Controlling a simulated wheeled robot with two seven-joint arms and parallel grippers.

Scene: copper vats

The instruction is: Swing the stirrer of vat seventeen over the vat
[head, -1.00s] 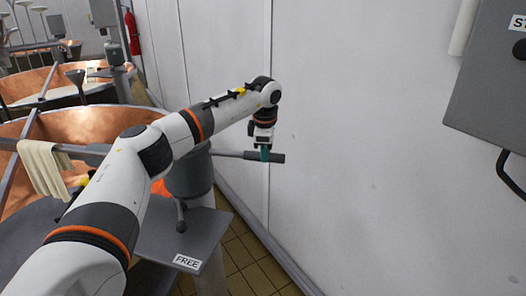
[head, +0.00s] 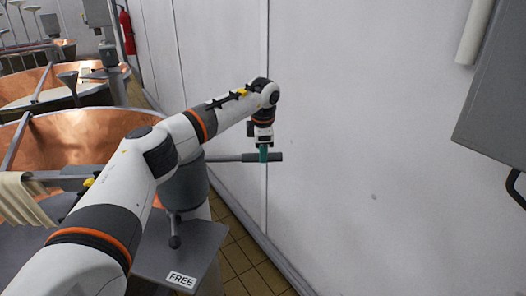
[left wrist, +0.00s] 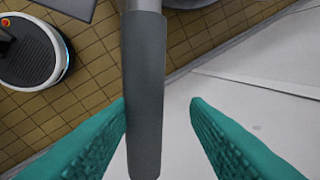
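The near copper vat (head: 95,135) is at the left in the head view; no number is readable on it. A grey stirrer post (head: 184,188) stands beside it, partly behind my left arm. A bar runs right from the post to a dark grey handle (head: 276,157), near the white wall. My left gripper (head: 264,153) is at this handle. In the left wrist view, the handle (left wrist: 145,100) runs between the teal fingers of the left gripper (left wrist: 160,115). The left finger is close to it or touching; the right finger is clearly apart. My right gripper is not in view.
A grey plate (head: 190,252) labelled FREE, with a small lever (head: 174,232), is below the post. Pale cloth (head: 20,196) hangs at the left. A grey box (head: 495,105) is on the wall at right. Tiled floor (head: 238,255) shows between plate and wall.

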